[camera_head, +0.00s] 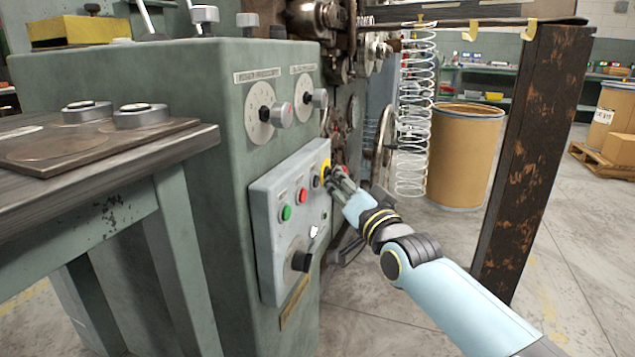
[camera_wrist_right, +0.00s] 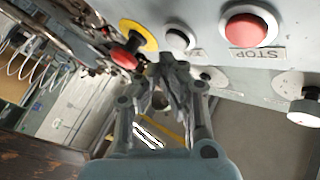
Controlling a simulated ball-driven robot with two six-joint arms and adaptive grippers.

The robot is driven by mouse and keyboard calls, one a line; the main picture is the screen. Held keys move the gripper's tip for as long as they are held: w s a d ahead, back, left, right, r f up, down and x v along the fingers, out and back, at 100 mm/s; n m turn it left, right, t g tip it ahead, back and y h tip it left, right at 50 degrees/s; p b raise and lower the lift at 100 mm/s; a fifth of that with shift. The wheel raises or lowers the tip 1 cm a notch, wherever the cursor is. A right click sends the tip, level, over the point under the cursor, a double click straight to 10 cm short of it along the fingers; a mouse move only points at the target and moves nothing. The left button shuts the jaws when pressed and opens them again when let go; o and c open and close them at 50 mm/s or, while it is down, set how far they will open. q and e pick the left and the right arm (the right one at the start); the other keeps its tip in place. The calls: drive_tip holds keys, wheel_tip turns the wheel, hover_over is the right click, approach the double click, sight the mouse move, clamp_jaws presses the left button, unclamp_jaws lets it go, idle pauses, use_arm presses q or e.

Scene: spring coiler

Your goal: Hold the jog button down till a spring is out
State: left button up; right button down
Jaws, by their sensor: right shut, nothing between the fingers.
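The grey control panel (camera_head: 262,215) on the machine's side carries a green button (camera_head: 286,212), a red button (camera_head: 302,195) and a small dark-ringed button (camera_head: 316,182). In the right wrist view the red one is labelled STOP (camera_wrist_right: 247,30). The button beside it (camera_wrist_right: 178,40), likely jog, has a mostly hidden label. My right gripper (camera_head: 334,178) is shut and empty. In the right wrist view its fingertips (camera_wrist_right: 170,62) are just below this button; I cannot tell whether they touch it. A large coiled wire spring (camera_head: 415,130) hangs right of the machine. My left gripper is not in view.
A red emergency knob on a yellow ring (camera_wrist_right: 130,50) sits close to my right fingertips. A black rotary knob (camera_head: 301,261) is lower on the panel. A rusty post (camera_head: 525,150) stands right of my right arm, and a brown drum (camera_head: 463,155) behind the spring.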

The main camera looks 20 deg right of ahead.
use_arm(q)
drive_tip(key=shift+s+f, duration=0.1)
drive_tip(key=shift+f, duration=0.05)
use_arm(e)
drive_tip(key=shift+w+a, duration=0.3)
use_arm(q)
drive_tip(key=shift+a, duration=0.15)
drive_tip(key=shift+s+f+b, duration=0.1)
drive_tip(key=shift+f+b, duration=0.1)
drive_tip(key=shift+b, duration=0.15)
use_arm(e)
drive_tip(key=shift+w+a, duration=0.25)
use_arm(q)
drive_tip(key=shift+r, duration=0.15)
use_arm(e)
drive_tip(key=shift+s+d, duration=0.1)
idle(4.2)
use_arm(q)
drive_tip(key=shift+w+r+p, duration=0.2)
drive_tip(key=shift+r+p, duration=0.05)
drive_tip(key=shift+p, duration=0.15)
use_arm(e)
drive_tip(key=shift+s+d, duration=0.45)
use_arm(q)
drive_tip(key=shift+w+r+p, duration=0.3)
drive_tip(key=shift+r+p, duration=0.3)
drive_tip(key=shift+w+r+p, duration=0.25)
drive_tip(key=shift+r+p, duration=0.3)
use_arm(e)
drive_tip(key=shift+s+d, duration=1.8)
